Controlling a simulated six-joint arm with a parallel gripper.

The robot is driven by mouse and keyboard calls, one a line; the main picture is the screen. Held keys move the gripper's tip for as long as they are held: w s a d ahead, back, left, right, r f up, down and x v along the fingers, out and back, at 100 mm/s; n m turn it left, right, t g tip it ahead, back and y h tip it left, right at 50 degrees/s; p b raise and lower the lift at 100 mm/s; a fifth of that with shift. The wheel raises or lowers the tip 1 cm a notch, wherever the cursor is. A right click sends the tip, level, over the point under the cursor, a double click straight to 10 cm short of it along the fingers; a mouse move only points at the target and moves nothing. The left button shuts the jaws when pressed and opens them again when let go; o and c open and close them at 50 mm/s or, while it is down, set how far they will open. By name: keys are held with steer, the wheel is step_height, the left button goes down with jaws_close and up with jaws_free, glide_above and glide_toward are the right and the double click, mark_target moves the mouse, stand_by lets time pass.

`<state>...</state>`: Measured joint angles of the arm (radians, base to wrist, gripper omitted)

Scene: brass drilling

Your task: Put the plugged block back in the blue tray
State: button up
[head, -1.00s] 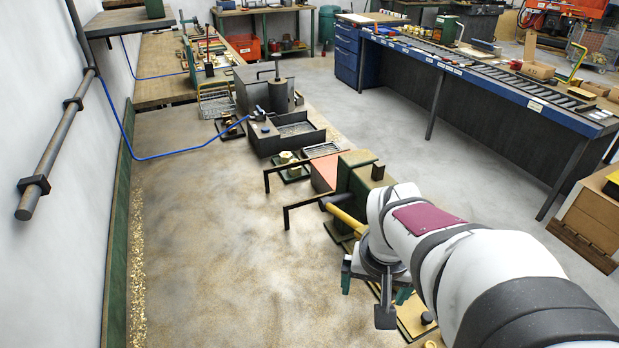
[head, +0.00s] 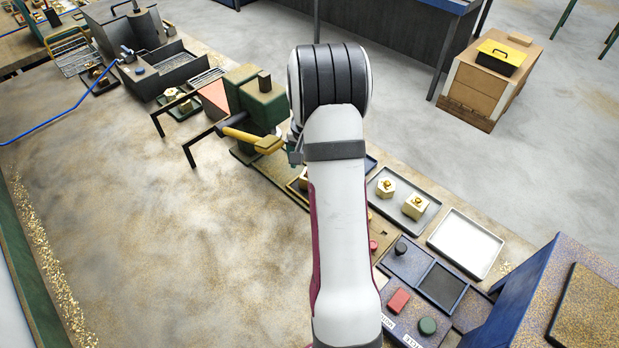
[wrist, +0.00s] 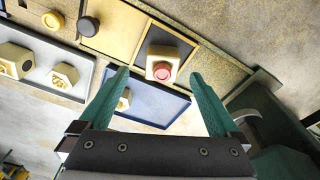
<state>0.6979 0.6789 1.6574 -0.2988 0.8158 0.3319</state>
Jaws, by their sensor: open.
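In the wrist view my gripper (wrist: 159,75) is open, with its two teal fingers spread and nothing between them. A pale brass block with a round red top (wrist: 163,65), which looks like the plugged block, sits on a dark plate just past the fingertips. The blue tray (wrist: 157,106) lies below it in the picture, behind the fingers. Another brass block (wrist: 124,100) shows in that tray, partly covered by the left finger. In the head view my arm hides most of the blue tray (head: 370,163) and the red-topped block.
A grey tray (head: 414,222) holds two brass blocks, with an empty pale tray (head: 466,243) beside it. A green drill press (head: 262,105) with a yellow handle (head: 252,138) stands left of my arm. A control panel (head: 405,262) lies at the front right.

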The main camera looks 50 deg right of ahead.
steer(key=f, duration=0.3)
steer(key=d+f, duration=0.1)
steer(key=f, duration=0.1)
steer(key=shift+w+f, duration=0.35)
steer(key=shift+c, duration=0.3)
jaws_close()
